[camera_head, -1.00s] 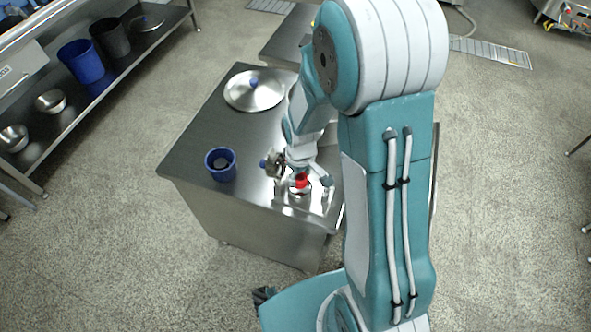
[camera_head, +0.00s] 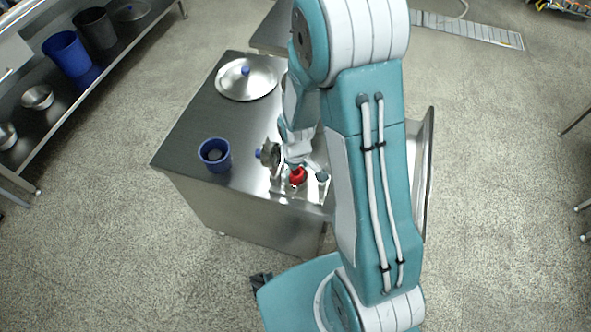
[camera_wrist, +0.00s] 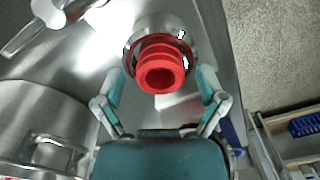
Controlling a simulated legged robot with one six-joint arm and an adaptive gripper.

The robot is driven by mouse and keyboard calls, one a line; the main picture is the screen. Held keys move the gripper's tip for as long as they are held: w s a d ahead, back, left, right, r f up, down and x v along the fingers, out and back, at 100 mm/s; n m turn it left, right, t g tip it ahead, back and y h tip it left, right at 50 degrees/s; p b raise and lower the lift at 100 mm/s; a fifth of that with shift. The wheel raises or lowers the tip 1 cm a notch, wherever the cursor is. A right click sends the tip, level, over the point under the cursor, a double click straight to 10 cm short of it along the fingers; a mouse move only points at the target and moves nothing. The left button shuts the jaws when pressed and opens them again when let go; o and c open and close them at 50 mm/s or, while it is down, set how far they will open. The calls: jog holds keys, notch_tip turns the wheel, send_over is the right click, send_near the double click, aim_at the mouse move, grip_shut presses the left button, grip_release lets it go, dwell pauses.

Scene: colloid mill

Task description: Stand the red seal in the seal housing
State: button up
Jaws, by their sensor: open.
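The red seal (camera_wrist: 161,65) is a ribbed ring with its open end facing the wrist camera. Its far end meets the round silver seal housing (camera_wrist: 137,36), and it appears to stand in it; how deep it sits I cannot tell. My gripper (camera_wrist: 162,82) is open, one finger on each side of the seal, with visible gaps. In the head view, the seal (camera_head: 297,177) shows below my gripper (camera_head: 300,166), over a bright metal plate on the steel table. The housing is mostly hidden there.
A blue cup (camera_head: 214,155) stands on the steel table (camera_head: 190,130) left of the seal. A round metal lid (camera_head: 246,80) lies at the back. A metal fitting with a blue knob (camera_head: 268,153) is close left of my gripper.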

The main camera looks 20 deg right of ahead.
notch_tip(320, 180, up, 12)
notch_tip(320, 180, up, 11)
jog(key=m+t, duration=0.2)
send_over(296, 172)
jog(key=s, duration=0.4)
jog(key=s+r+m+t, duration=0.3)
jog(key=s+r, duration=0.5)
jog(key=s, duration=0.2)
jog(key=shift+r+t, duration=0.3)
jog(key=shift+r, duration=0.1)
jog(key=shift+s, duration=0.1)
